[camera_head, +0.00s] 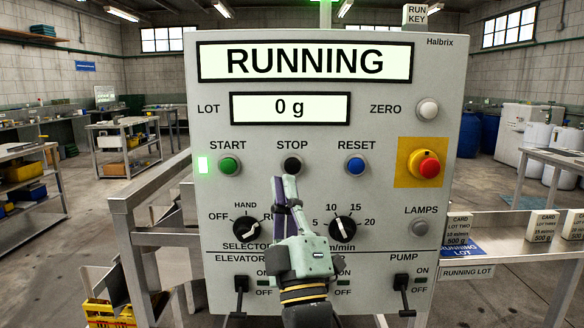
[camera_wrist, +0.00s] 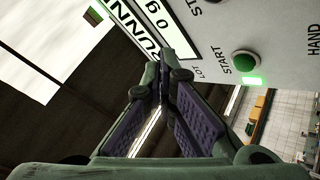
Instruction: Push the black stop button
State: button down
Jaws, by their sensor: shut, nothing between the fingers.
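The black stop button (camera_head: 292,165) sits under the STOP label on a grey control panel (camera_head: 215,130), between the green start button (camera_head: 229,166) and the blue reset button (camera_head: 355,165). My gripper (camera_head: 282,182) is shut and empty, with its fingertips just below the stop button in the head view. I cannot tell whether they touch the panel. In the wrist view the closed fingertips (camera_wrist: 163,65) point toward the panel's edge, and the green start button (camera_wrist: 245,63) shows to their right. The stop button cannot be made out clearly there.
The display (camera_head: 304,61) reads RUNNING, and a green light (camera_head: 203,165) is lit beside start. A red emergency button (camera_head: 427,166) is at right. A selector knob (camera_head: 246,229), speed knob (camera_head: 342,228) and toggle switches sit lower on the panel, around my arm.

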aim_at(288, 173)
jog(key=w, duration=0.8)
jog(key=shift+b, duration=0.4)
jog(key=shift+w, duration=0.2)
dwell(0.8)
jog(key=shift+w+b, duration=0.3)
jog(key=shift+w, duration=0.05)
jog(key=shift+w, duration=0.5)
dwell(0.8)
jog(key=shift+s+b, duration=0.1)
jog(key=shift+b, duration=0.2)
jog(key=shift+s, duration=0.85)
